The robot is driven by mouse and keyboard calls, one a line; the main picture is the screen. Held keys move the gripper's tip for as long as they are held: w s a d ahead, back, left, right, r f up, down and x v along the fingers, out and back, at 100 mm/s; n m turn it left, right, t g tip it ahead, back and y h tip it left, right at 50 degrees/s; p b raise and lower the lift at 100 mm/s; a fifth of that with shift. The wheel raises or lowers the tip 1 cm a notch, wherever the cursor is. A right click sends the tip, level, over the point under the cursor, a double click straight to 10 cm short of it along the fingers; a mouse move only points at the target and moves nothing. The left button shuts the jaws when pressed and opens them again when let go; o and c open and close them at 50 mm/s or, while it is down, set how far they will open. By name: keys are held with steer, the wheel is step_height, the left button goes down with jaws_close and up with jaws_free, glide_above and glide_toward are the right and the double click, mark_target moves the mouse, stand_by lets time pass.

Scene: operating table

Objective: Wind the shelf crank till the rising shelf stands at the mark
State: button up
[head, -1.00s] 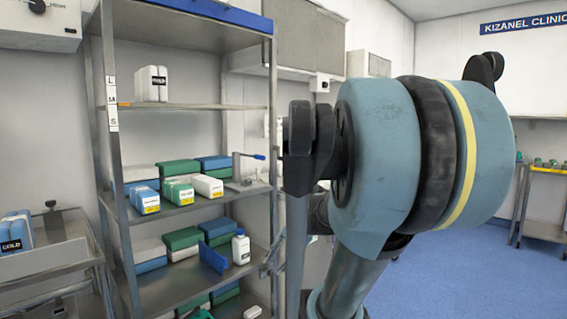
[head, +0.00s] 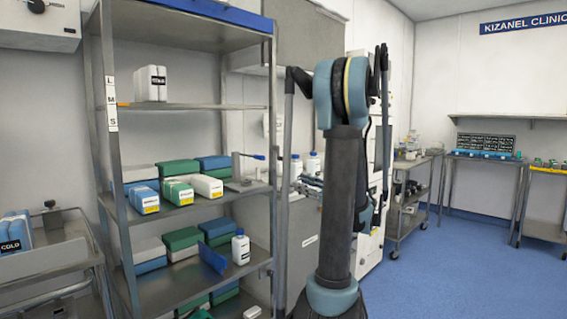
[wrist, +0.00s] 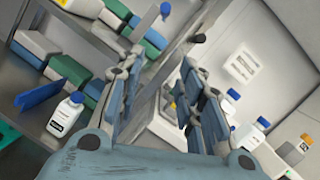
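The rising shelf (head: 205,106) is a thin metal board in the rack, bearing a white box (head: 150,83). An orange tab (head: 124,104) at its left end is about level with the M on the L-M-S label strip (head: 111,92) on the left post. A crank with a blue handle (head: 258,157) stands at the rack's right side, above a lower shelf. A blue knob, seemingly its handle (wrist: 165,9), shows at the top of the wrist view. My gripper (wrist: 161,72) is open and empty, its fingers apart and clear of the knob.
The lower shelf (head: 190,210) bears blue, green and white boxes. A white bottle (head: 241,247) and a blue upright panel (head: 212,257) stand below. The rack's right post is close to my arm. A metal cart (head: 405,240) stands behind at right; blue floor (head: 460,280) is open there.

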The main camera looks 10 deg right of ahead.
steer(key=m+t, duration=0.2)
glide_toward(283, 159)
steer(key=x, duration=1)
steer(key=shift+w+d, duration=0.2)
steer(key=shift+w, duration=0.3)
jaws_close()
